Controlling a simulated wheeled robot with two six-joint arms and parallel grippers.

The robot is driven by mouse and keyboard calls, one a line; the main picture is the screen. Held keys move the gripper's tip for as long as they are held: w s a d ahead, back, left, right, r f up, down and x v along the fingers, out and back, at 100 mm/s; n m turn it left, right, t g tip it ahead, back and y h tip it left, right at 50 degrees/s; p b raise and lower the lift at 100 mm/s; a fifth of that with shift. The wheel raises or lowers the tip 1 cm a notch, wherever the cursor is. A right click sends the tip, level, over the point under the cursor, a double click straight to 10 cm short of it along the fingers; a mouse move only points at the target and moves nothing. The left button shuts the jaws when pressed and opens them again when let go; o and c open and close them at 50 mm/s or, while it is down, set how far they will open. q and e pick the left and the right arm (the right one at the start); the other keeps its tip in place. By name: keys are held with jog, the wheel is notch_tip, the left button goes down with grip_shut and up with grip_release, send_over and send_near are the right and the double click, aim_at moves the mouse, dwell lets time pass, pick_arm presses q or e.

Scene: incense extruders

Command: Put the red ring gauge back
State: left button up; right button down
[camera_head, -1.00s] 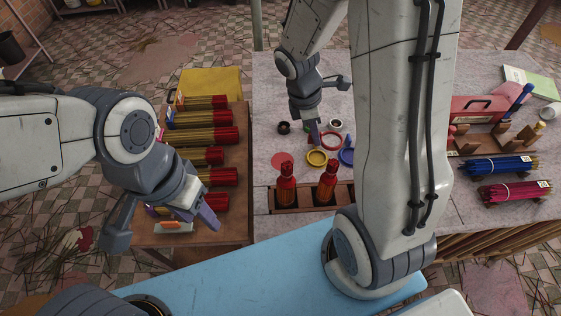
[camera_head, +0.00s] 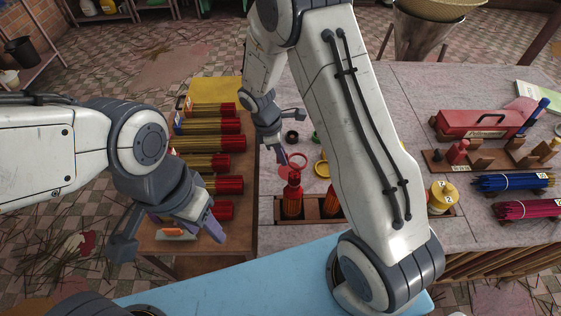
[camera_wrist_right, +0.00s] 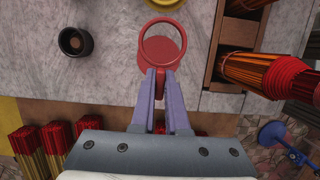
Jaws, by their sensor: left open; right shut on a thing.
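My right gripper (camera_head: 282,157) is shut on the red ring gauge (camera_head: 297,160) by its handle. In the right wrist view, the ring (camera_wrist_right: 162,30) extends beyond the fingertips (camera_wrist_right: 160,75), over a flat red disc mark (camera_wrist_right: 172,60) on the grey table; the two overlap there. Whether the ring touches the table I cannot tell. My left gripper (camera_head: 200,220) is open and empty at the left, above the wooden bench's near end.
A black cup (camera_wrist_right: 75,41) and a partly hidden yellow ring (camera_head: 322,168) are near the ring gauge. Incense bundles (camera_head: 208,127) line the left bench.

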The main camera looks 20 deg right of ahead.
aim_at(280, 163)
jog(key=shift+w+a+f, duration=0.15)
jog(key=shift+a+f, duration=0.05)
jog(key=shift+a, duration=0.05)
notch_tip(280, 163, down, 3)
jog(key=shift+f+p, duration=0.15)
jog(key=shift+p, duration=0.3)
jog(key=shift+f, duration=0.4)
jog(key=shift+f, duration=0.1)
jog(key=c, duration=0.9)
grip_release()
